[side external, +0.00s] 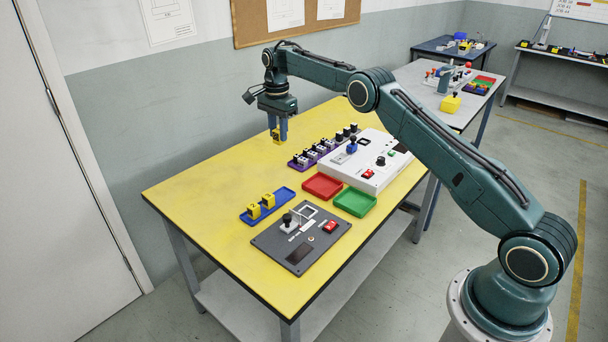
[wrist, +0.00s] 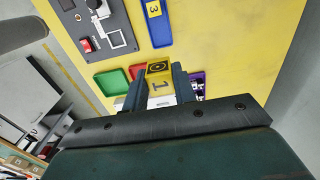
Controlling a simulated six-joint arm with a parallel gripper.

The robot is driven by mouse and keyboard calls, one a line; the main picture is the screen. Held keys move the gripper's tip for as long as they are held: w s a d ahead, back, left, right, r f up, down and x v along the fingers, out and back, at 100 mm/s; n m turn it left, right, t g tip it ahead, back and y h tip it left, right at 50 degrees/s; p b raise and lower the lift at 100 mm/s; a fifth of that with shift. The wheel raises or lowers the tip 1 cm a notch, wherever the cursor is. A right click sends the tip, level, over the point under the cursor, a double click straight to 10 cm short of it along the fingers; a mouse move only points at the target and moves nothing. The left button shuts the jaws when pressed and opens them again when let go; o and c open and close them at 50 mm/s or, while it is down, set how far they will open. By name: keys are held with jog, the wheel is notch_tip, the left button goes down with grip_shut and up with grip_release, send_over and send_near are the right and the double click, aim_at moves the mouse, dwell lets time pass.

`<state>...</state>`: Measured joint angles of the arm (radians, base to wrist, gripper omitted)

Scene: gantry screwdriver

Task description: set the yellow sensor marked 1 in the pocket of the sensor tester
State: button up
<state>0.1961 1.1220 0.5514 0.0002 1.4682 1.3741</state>
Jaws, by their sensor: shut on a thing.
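My gripper (side external: 279,138) is shut on a yellow sensor (side external: 276,133) and holds it above the far part of the yellow table. The sensor tester (side external: 300,252) is a dark grey panel near the table's front edge, with a lever, a red switch and a white-outlined frame. Part of the tester (wrist: 117,16) also shows at the top left of the wrist view. My gripper is well away from it.
A blue tray (side external: 274,206) holds two yellow sensors behind the tester. Red (side external: 322,186) and green (side external: 355,203) trays lie beside it. A white panel box (side external: 367,172) and a purple tray (side external: 297,164) of small parts stand farther right. The table's left part is clear.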

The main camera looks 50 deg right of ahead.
jog(key=shift+f, duration=0.15)
dwell(0.5)
jog(key=shift+s+f, duration=0.4)
jog(key=shift+f, duration=0.4)
jog(key=s+a+f, duration=0.1)
jog(key=s+f, duration=0.8)
jog(key=s, duration=0.2)
jog(key=shift+a+f, duration=0.35)
jog(key=shift+f, duration=0.05)
jog(key=shift+s+f, duration=0.1)
jog(key=shift+f, duration=0.05)
jog(key=shift+f, duration=2.8)
jog(key=shift+f, duration=0.7)
dwell(0.5)
